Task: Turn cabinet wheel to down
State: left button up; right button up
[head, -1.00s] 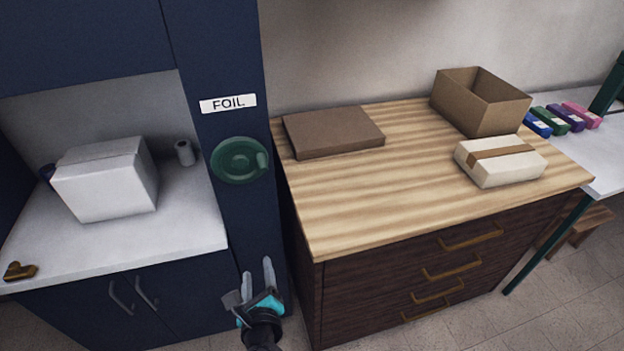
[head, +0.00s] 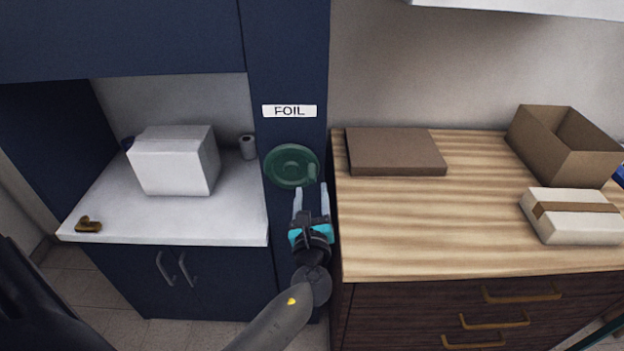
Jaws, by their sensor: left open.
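A small knob (head: 312,172) stands out at the wheel's right, slightly low. My left gripper (head: 311,194) is open, its two pale fingers pointing up just below the wheel's lower right edge and the knob. Nothing shows between the fingers. I cannot tell whether the fingers touch the wheel. My right gripper is not in view.
A wooden-topped drawer unit (head: 420,235) stands close right of the wheel, with a flat brown box (head: 395,151), an open carton (head: 562,150) and a taped parcel (head: 572,216). At left, a white counter (head: 110,215) holds a white box (head: 174,160), a roll (head: 248,147) and a brass-coloured piece (head: 88,225).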

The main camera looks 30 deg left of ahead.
aim_at(312, 182)
pick_arm(q)
jog(key=shift+x, duration=2.5)
jog(key=shift+d, duration=0.1)
jog(key=shift+c, duration=0.3)
grip_shut()
